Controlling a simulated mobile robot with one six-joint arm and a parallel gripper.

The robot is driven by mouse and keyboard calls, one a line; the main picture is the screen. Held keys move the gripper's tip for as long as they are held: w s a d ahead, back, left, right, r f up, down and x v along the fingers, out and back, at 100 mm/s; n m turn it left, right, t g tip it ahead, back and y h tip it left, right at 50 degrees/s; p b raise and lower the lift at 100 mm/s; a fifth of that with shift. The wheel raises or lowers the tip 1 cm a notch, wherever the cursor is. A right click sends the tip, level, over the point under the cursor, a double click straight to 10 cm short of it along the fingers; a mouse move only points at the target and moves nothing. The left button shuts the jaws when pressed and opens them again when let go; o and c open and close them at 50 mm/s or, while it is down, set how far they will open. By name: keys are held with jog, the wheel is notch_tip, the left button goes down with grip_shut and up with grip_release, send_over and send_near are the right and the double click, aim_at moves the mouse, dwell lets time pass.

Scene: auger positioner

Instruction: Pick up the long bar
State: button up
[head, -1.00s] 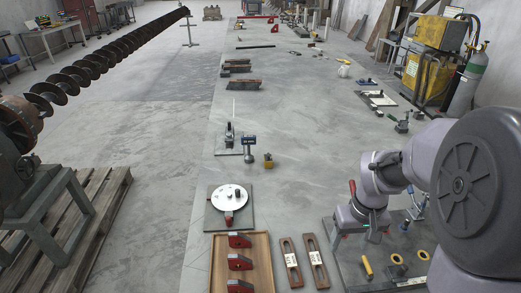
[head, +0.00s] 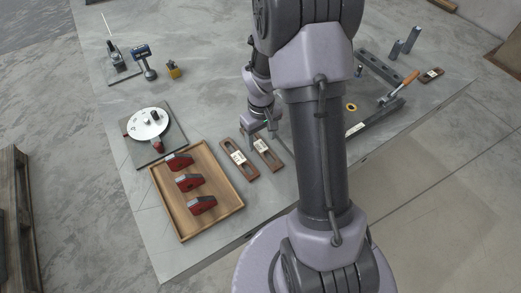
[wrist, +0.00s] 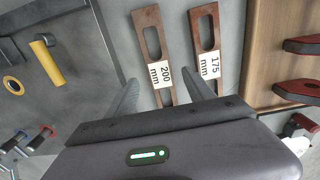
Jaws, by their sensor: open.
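Two brown slotted bars lie side by side on the grey table. The long bar (wrist: 147,32), labelled 200 mm, is on the left in the wrist view and is the right one (head: 268,153) in the head view. The shorter bar (wrist: 204,28), labelled 175 mm, lies between it and the tray and also shows in the head view (head: 239,159). My gripper (wrist: 163,82) is open and empty, its fingers either side of the long bar's near end in the wrist picture. Its height above the bar is unclear. My gripper (head: 265,124) is partly hidden in the head view.
A wooden tray (head: 234,205) with red-and-grey blocks stands left of the bars. A white disc fixture (head: 147,122) is behind it. In the wrist view, a yellow handle (wrist: 47,62) lies on a dark plate to the left. My arm hides some of the table.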

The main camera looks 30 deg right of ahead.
aim_at(261, 147)
notch_tip(261, 147, down, 3)
jog(key=shift+w+r+b, duration=0.1)
jog(key=shift+b, duration=0.25)
jog(key=shift+r, duration=0.15)
jog(key=shift+c, duration=0.6)
grip_shut()
